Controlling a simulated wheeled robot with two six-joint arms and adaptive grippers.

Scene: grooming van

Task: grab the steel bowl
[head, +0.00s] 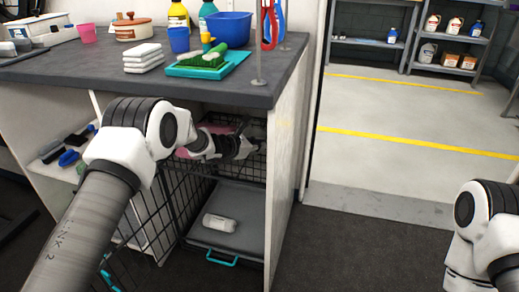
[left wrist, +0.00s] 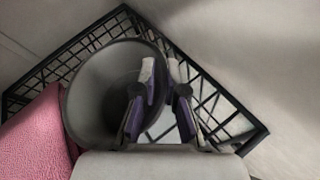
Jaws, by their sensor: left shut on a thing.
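The steel bowl (left wrist: 92,88) is grey and round, tipped with its open mouth towards the camera in the left wrist view. It sits in a black wire basket (left wrist: 248,118). My left gripper (left wrist: 166,75) has one finger inside the bowl and one outside, shut on its right rim. In the head view my left gripper (head: 246,147) reaches under the counter into the basket, and the arm and shadow hide most of the bowl there. My right gripper is out of view; only part of that arm shows at the right edge.
A pink towel (left wrist: 32,140) lies left of the bowl. The counter (head: 140,82) overhangs the basket, with a white side panel (head: 285,150) at right. Below is a grey drawer or tray (head: 235,212) with a white roll (head: 219,223). Floor to the right is open.

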